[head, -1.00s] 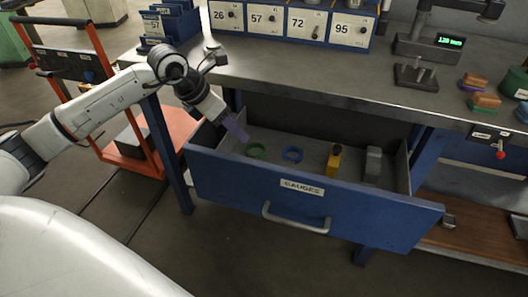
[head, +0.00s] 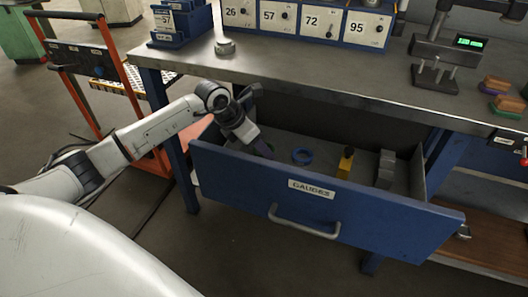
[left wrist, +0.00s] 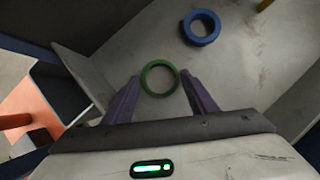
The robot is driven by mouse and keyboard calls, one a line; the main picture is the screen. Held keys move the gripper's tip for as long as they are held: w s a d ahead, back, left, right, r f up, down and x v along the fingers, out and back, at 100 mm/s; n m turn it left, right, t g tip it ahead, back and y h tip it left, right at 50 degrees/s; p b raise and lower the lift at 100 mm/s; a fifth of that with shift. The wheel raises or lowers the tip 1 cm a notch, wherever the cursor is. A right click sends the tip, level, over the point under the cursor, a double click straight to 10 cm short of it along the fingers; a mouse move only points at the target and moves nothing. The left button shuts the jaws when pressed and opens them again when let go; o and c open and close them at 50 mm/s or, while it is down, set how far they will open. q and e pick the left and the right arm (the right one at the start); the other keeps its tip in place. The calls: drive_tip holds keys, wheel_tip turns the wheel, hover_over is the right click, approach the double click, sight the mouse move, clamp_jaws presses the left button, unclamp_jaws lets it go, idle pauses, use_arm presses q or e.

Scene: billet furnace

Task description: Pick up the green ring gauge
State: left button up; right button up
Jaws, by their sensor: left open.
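The green ring gauge (left wrist: 145,73) lies flat on the drawer floor in the left wrist view, just ahead of and between the fingertips of my left gripper (left wrist: 160,84). The jaws are open, one purple finger on each side of the ring, and nothing is held. In the head view my left gripper (head: 263,150) reaches down into the left end of the open drawer (head: 330,207) and hides the green ring. A blue ring gauge (head: 302,157) lies to its right, also seen in the left wrist view (left wrist: 201,28). My right gripper is not in view.
A yellow gauge (head: 346,163) and a grey block gauge (head: 386,168) stand farther right in the drawer. The drawer walls surround my gripper, and the workbench top (head: 330,80) overhangs the back. An orange cart (head: 85,60) stands at the left.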

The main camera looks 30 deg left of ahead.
use_arm(q)
drive_tip(key=shift+c, duration=0.4)
drive_tip(key=c, duration=0.7)
